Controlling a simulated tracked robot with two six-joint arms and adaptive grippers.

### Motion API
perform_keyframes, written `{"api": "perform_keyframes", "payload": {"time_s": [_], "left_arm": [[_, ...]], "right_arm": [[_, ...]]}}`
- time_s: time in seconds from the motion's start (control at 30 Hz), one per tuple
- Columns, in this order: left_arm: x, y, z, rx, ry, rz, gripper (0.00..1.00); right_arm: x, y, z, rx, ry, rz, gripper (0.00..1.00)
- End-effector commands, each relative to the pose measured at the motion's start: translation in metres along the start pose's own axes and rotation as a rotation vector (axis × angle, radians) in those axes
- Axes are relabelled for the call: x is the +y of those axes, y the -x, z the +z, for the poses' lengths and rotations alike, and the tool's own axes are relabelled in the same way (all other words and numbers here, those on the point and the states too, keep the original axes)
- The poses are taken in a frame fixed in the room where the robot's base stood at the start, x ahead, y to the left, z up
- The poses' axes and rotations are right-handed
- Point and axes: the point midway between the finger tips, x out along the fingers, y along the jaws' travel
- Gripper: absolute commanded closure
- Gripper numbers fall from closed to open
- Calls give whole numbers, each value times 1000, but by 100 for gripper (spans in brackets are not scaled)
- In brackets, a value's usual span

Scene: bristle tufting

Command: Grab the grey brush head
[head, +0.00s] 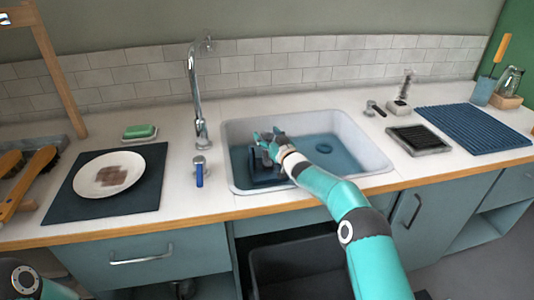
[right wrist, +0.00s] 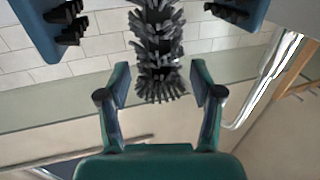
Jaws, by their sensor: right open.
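The grey brush head (right wrist: 158,50), with dark grey bristle tufts, hangs in from the top middle of the right wrist view. Its near end lies between the two fingertips of my right gripper (right wrist: 160,78), with a gap on each side. The right gripper is open and holds nothing. In the head view the right gripper (head: 266,142) is over the sink, beside a dark blue block or holder (head: 268,179). I cannot make out the brush head in the head view. My left gripper is out of view; only part of my left arm shows at the lower left.
The white sink (head: 372,158) has a tall faucet (head: 191,90) to its left. A white plate (head: 85,183) rests on a dark mat (head: 140,206). A blue ribbed mat (head: 480,127) lies at right. Blue parts with black pegs (right wrist: 40,25) flank the brush head.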

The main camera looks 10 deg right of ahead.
Motion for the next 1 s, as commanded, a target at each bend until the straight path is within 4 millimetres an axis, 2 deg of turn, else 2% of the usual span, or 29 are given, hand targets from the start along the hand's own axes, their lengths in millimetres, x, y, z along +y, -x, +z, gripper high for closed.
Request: {"api": "perform_keyframes", "payload": {"time_s": [0.33,0.7,1.0], "left_arm": [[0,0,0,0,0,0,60],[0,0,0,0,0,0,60],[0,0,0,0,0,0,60]], "right_arm": [[0,-2,0,1,-1,1,36],[1,-2,0,1,-1,2,98],[2,-2,-1,2,-1,3,100]]}}
